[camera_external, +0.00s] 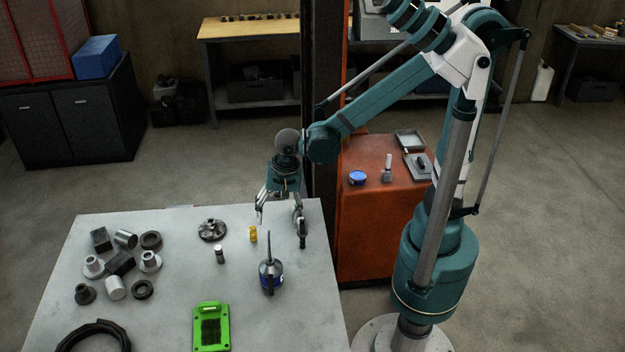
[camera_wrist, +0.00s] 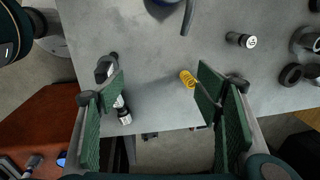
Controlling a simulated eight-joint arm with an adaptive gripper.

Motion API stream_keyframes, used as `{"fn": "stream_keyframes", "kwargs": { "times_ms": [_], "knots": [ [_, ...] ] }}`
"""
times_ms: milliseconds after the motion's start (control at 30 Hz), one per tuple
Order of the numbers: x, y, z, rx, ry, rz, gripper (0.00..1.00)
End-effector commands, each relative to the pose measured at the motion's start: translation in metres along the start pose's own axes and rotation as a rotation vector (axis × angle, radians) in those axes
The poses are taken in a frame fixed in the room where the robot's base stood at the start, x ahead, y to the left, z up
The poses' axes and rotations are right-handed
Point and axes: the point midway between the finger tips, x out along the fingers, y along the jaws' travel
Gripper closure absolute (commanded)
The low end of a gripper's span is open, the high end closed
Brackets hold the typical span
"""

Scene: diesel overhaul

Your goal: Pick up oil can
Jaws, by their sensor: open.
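The oil can (camera_external: 270,276), blue and dark with a thin upright spout, stands on the grey table. In the wrist view only part of the oil can (camera_wrist: 163,6) shows at the top edge, with its dark spout beside it. My gripper (camera_external: 281,226) hangs above the table's far edge, behind the can in the external view and apart from it. In the wrist view my gripper (camera_wrist: 160,92) has its green pads wide apart, with nothing held between them.
A yellow spring (camera_external: 253,234) and a small metal cylinder (camera_external: 220,254) lie near the can. A dark part (camera_wrist: 107,68) lies by the left finger. A green tray (camera_external: 211,326) is in front. Several metal parts and a black ring (camera_external: 93,338) occupy the left side.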

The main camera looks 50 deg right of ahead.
Motion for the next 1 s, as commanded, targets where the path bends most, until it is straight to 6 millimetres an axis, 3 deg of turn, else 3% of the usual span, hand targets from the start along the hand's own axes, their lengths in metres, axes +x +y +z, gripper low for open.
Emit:
{"fn": "stream_keyframes", "kwargs": {
  "times_ms": [267,600,800,1000],
  "knots": [
    [0.016,-0.02,0.057,0.106,-0.012,0.064,0.36],
    [0.041,-0.03,0.126,0.242,0.0,0.141,0.36],
    [0.048,-0.03,0.145,0.283,0.009,0.162,0.36],
    [0.05,-0.03,0.147,0.291,0.011,0.166,0.36]
  ]
}}
